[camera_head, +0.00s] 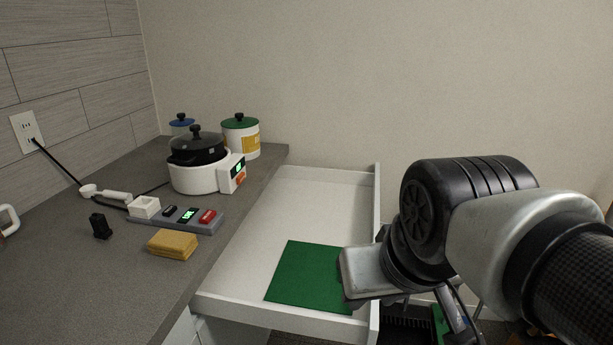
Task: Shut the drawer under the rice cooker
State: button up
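The white drawer (290,193) is pulled far out from under the counter, toward the right. A green flat sheet (308,275) lies inside it near its near end. The rice cooker (193,177), white with a black lid and a lit green display, stands on the counter beside the drawer's far part. My arm reaches in from the right, and my gripper (442,322) is low, outside the drawer's right-hand wall. Its fingers are partly hidden behind the wrist and the drawer wall, so their opening and any contact with the drawer cannot be made out.
The grey counter (70,265) holds a power strip (176,217), a yellow sponge (173,244), a small black object (100,226) and two lidded canisters, one green-lidded (240,137). A cord runs to the wall outlet (27,132). A dark slotted item (408,330) lies below the drawer.

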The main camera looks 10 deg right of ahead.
aim_at(339, 208)
jog(key=i+l+u, duration=0.2)
jog(key=l, duration=0.55)
jog(key=l+u, duration=0.15)
jog(key=l, duration=0.6)
jog(key=k+j, duration=0.2)
jog(key=j, duration=0.15)
jog(key=k+j+u, duration=0.15)
jog(key=k+j, duration=0.1)
jog(key=j, duration=0.1)
